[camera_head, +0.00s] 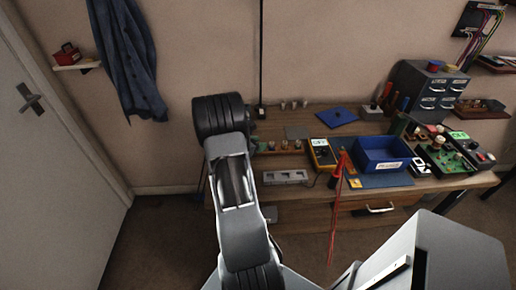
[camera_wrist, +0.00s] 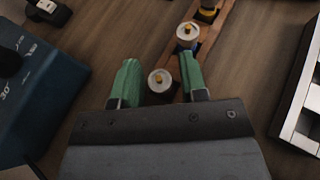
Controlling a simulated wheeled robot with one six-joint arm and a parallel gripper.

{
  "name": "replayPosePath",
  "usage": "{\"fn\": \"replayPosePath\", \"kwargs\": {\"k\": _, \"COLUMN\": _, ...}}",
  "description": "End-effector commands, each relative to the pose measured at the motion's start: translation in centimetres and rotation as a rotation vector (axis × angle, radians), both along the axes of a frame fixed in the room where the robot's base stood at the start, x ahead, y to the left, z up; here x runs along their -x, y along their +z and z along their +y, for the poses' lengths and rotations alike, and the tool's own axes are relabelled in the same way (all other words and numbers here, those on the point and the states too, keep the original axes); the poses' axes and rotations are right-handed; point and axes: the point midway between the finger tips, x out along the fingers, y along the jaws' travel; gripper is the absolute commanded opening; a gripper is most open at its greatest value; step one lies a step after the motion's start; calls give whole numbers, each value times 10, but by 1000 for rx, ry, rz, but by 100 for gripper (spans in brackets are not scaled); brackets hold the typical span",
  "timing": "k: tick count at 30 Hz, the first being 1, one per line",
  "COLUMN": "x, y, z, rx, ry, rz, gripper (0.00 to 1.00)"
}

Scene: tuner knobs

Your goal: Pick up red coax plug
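My gripper (camera_wrist: 159,60) is open, with its two green fingers apart. A round silvery connector with a brass centre (camera_wrist: 160,80) lies between the fingers, with no clear contact. A second similar connector (camera_wrist: 187,36) sits just beyond the right fingertip, on a wooden strip (camera_wrist: 212,40). In the head view my arm reaches to the left part of the bench, and its wrist hides most of the gripper. The wooden strip with several small parts (camera_head: 280,147) shows just right of the wrist. I cannot pick out a red coax plug for certain in either view.
A dark blue box with white markings (camera_wrist: 35,85) stands left of the gripper. A white and black slotted block (camera_wrist: 302,110) is at the right. On the bench (camera_head: 300,112) are a yellow meter (camera_head: 322,153), red leads (camera_head: 339,170) and a blue bin (camera_head: 382,154).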

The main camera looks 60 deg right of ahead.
Motion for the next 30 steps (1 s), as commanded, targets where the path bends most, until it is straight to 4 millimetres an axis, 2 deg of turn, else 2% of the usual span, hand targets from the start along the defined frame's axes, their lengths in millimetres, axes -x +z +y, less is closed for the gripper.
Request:
{"fn": "replayPosePath", "kwargs": {"k": 2, "x": 0, "y": 0, "z": 0, "rx": 0, "ry": 0, "rz": 0, "gripper": 32}}
{"fn": "replayPosePath", "kwargs": {"k": 12, "x": 0, "y": 0, "z": 0, "rx": 0, "ry": 0, "rz": 0, "gripper": 0}}
{"fn": "replayPosePath", "kwargs": {"k": 23, "x": 0, "y": 5, "z": 0, "rx": 1, "ry": 0, "rz": 0, "gripper": 0}}
{"fn": "replayPosePath", "kwargs": {"k": 26, "x": 0, "y": 13, "z": 0, "rx": 3, "ry": 1, "rz": -3, "gripper": 0}}
{"fn": "replayPosePath", "kwargs": {"k": 30, "x": 1, "y": 34, "z": 0, "rx": 4, "ry": 0, "rz": -4, "gripper": 0}}
